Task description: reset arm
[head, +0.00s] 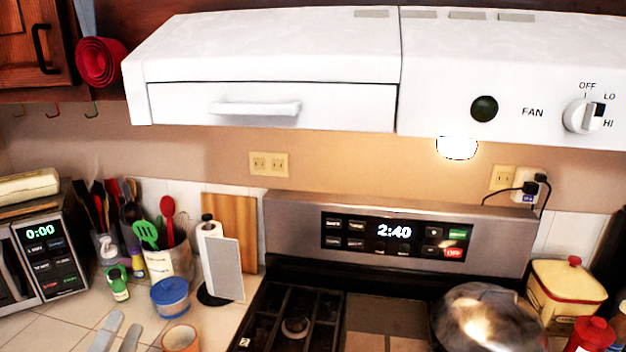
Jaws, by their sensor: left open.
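My left gripper (126,322) shows at the bottom left edge of the head view. Its two pale grey fingers stand apart, with nothing seen between them. They are in front of the tiled counter (62,326), left of an orange-rimmed cup (180,338) and a blue-lidded container (170,297). The rest of the left arm is out of frame. My right gripper is not in view.
A white range hood (270,55) hangs over the stove (300,300). A shiny metal dome (487,318) sits on the stove's right side. A microwave (40,255), utensil crock (168,265) and paper towel holder (209,245) crowd the left counter. A yellow canister (567,295) stands right.

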